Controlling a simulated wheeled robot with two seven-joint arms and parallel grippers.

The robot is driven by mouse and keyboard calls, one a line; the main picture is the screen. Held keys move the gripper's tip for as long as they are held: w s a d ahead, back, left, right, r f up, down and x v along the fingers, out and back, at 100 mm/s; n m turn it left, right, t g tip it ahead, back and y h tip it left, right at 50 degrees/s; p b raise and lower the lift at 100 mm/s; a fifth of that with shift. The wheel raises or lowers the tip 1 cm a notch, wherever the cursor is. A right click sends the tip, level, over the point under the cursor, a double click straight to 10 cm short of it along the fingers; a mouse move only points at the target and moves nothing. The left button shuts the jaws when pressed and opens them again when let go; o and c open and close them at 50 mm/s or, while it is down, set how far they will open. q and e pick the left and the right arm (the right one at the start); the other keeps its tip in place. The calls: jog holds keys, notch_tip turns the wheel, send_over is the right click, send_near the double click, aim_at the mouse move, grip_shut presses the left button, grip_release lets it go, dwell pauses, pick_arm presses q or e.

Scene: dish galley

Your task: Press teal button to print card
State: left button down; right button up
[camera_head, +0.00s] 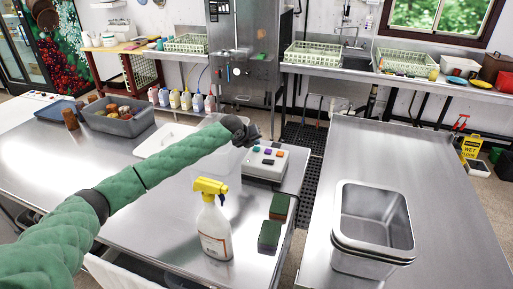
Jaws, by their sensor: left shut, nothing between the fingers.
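A white button box (263,172) stands on the steel table near its far right corner. Its top carries several small coloured buttons, including a purple one and an orange one, with dark ones beside them. My left gripper (250,137) is shut and empty. It is at the far left edge of the box's top, and I cannot tell whether it touches. I see no printed card. My right gripper is not in view.
A yellow-topped spray bottle (214,228) stands in front of the box. Two green sponges (270,235) lie near the table's right edge. A steel bin (372,232) stands on the right table. A grey tub (115,118) and small bottles (184,100) are at the back left.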

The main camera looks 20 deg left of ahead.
aim_at(255, 149)
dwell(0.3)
pick_arm(q)
jog(key=shift+r+p, duration=1.55)
jog(key=shift+r, duration=0.95)
